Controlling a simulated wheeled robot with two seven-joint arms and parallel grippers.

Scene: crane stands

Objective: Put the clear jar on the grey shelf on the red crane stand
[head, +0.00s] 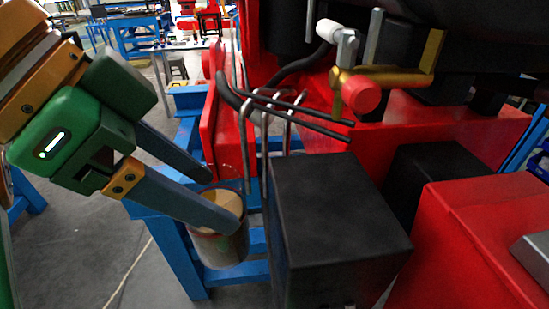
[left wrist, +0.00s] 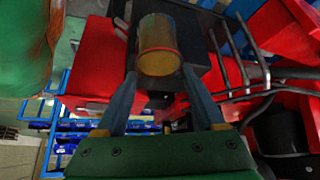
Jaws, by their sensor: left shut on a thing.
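My left gripper (head: 218,196) is shut on the clear jar (head: 221,245), a see-through brownish cylinder with a darker rim. One finger crosses in front of the jar's upper part in the head view. The left wrist view shows the jar (left wrist: 158,52) at the fingertips of the gripper (left wrist: 162,84). The red crane stand (head: 400,125) fills the middle and right of the head view. I cannot make out for certain which surface is the grey shelf; a dark grey box top (head: 335,195) lies just right of the jar. My right gripper is not in view.
Bent metal rods (head: 262,115) stand up between the jar and the stand. A blue frame (head: 175,245) is behind and below the jar. A red block (head: 470,235) is at the lower right. Open floor (head: 100,245) shows at the lower left.

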